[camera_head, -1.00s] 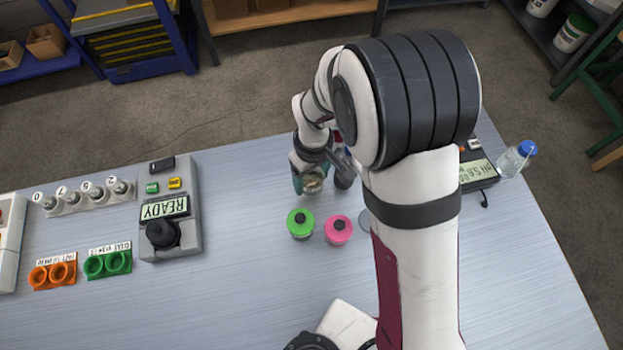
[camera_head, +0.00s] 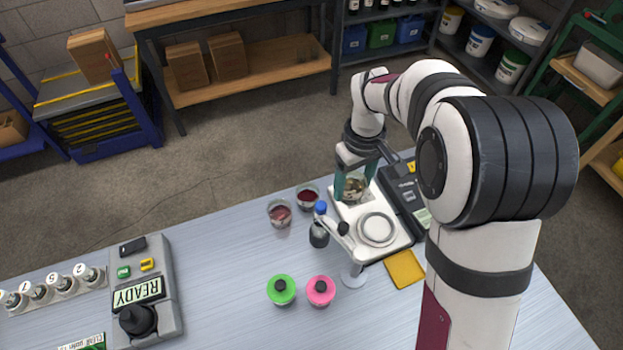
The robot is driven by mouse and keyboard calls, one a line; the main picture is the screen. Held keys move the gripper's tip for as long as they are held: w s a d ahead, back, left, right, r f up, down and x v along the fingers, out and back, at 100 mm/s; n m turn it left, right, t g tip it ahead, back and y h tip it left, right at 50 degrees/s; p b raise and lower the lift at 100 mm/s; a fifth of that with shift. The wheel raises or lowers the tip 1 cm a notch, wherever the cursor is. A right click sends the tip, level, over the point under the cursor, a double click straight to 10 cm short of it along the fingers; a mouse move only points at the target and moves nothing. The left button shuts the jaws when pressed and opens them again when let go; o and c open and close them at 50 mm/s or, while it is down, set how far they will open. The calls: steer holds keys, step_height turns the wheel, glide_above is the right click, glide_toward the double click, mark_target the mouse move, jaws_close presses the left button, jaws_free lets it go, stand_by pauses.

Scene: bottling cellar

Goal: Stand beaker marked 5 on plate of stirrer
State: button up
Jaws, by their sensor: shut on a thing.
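My gripper (camera_head: 354,177), with teal fingers, is shut on a small clear beaker (camera_head: 355,190) with brownish contents. The mark on this beaker cannot be read, so I cannot tell if it is number 5. The stirrer (camera_head: 398,246) is a white slab with a round pale plate (camera_head: 378,229). The plate is empty. The gripper and beaker are over the slab's far part, behind and left of the plate. I cannot tell how high the beaker is. Two other beakers with red liquid, one left (camera_head: 280,214) and one farther back (camera_head: 308,197), stand left of the stirrer; their marks are unreadable.
A grey meter (camera_head: 406,196) and yellow pad (camera_head: 404,269) flank the stirrer.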

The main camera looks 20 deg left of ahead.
steer(key=shift+m, duration=0.8)
steer(key=shift+s+d+f, duration=0.15)
steer(key=shift+d+f, duration=0.75)
steer(key=shift+d, duration=0.35)
steer(key=shift+s+d+f, duration=0.1)
steer(key=shift+d+f, duration=0.8)
steer(key=shift+d, duration=0.4)
steer(key=shift+s+d+f, duration=0.15)
steer(key=shift+d+f, duration=0.75)
steer(key=shift+d, duration=0.35)
steer(key=shift+f, duration=0.15)
steer(key=shift+f, duration=0.45)
steer(key=shift+f, duration=0.5)
steer(key=o, duration=1.4)
